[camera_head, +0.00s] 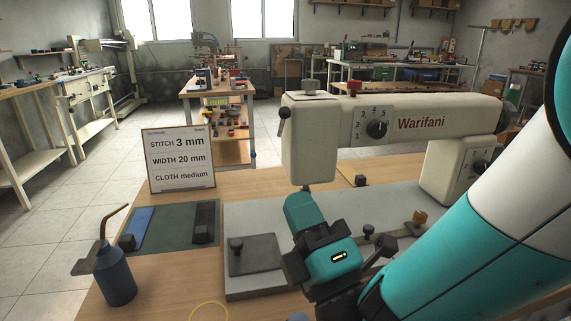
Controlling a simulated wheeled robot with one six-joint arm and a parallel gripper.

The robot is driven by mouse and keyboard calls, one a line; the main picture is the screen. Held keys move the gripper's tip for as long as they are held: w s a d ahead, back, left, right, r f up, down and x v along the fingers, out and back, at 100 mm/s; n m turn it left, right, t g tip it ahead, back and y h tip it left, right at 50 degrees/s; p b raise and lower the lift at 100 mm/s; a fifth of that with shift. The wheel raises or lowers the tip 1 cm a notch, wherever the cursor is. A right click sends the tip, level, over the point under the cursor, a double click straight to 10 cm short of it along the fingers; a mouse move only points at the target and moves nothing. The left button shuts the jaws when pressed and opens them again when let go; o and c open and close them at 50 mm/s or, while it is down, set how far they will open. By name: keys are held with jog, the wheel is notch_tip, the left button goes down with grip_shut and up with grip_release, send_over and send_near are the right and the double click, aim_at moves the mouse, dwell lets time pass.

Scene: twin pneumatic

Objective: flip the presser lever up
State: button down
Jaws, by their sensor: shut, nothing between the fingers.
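The sewing machine (400,115) is cream, marked Warifani, with a numbered dial on its arm. A short lever with a dark round knob (284,113) sticks out at the left side of its head and looks like the presser lever, pointing up and slightly left. A short dark part (305,187) shows under the head. My gripper (298,204) is below the head, in front of the machine bed and apart from the knob. It is shut and empty. Its fingertips are hard to make out, and my wrist covers part of the bed.
A sign (178,158) reads stitch 3 mm, width 20 mm, cloth medium. A blue oil can (115,275) stands at the front left beside a green mat (160,238) with dark blocks. Knobs and a dark plate (254,256) sit on the grey bed. Space left of the head is clear.

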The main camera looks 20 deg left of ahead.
aim_at(282, 124)
jog(key=w+d+p+x, duration=0.1)
jog(key=d+p+x, duration=0.1)
jog(key=x, duration=1)
jog(key=shift+w+r, duration=0.4)
jog(key=shift+w, duration=0.1)
jog(key=shift+a+r+p, duration=0.1)
jog(key=shift+p, duration=0.3)
